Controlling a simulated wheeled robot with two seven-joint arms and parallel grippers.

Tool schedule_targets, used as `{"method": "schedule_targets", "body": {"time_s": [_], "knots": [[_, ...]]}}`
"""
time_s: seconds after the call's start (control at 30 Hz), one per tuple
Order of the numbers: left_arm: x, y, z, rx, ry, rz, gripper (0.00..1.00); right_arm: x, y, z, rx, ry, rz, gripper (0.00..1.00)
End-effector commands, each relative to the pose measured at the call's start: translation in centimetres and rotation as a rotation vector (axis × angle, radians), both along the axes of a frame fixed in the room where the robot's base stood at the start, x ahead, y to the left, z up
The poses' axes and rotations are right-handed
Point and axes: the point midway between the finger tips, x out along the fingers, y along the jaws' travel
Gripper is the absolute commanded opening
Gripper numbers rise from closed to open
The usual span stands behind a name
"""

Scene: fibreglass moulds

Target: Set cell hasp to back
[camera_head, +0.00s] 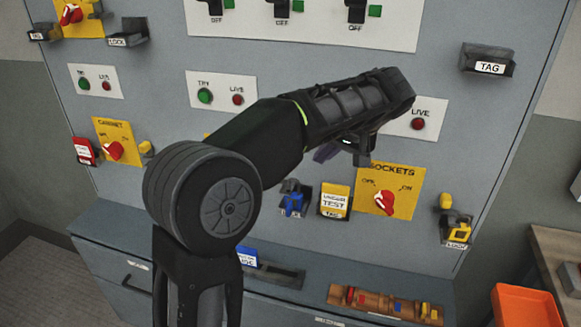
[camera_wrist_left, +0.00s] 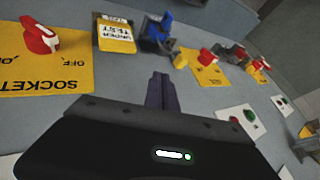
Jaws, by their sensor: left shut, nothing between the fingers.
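In the left wrist view, a small yellow piece that looks like a hasp (camera_wrist_left: 181,61) stands beside a yellow switch plate (camera_wrist_left: 210,76) with a red knob (camera_wrist_left: 207,57). I cannot read this plate's label or tell the hasp's position exactly. In the head view my arm hides nearly all of that plate and the hasp. My left gripper (camera_head: 326,152) is shut and empty, off the panel face below the wrist. Its dark fingers (camera_wrist_left: 161,92) point toward the panel in the wrist view, apart from the hasp in the picture. My right gripper is not in view.
A blue lock (camera_head: 293,203) on a dark holder and an "under test" tag (camera_head: 335,200) sit near the gripper. The SOCKETS plate (camera_head: 405,184) is right, the CABINET plate (camera_head: 116,132) left. Below are a ledge, a lock tray (camera_head: 386,302) and an orange bin (camera_head: 526,306).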

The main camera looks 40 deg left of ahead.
Motion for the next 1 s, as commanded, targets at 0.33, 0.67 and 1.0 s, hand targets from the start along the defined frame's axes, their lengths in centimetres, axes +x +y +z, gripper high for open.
{"method": "schedule_targets", "body": {"time_s": [0.33,0.67,1.0], "knots": [[0.7,2.3,-3.1,0.001,0.005,0.001,0.00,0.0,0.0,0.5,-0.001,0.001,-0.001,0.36],[1.8,6.3,-7.7,0.000,0.002,0.003,0.00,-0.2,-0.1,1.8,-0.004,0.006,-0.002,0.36],[0.6,9.3,-7.9,-0.001,0.001,-0.001,0.00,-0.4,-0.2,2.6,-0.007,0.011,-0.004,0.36]]}}
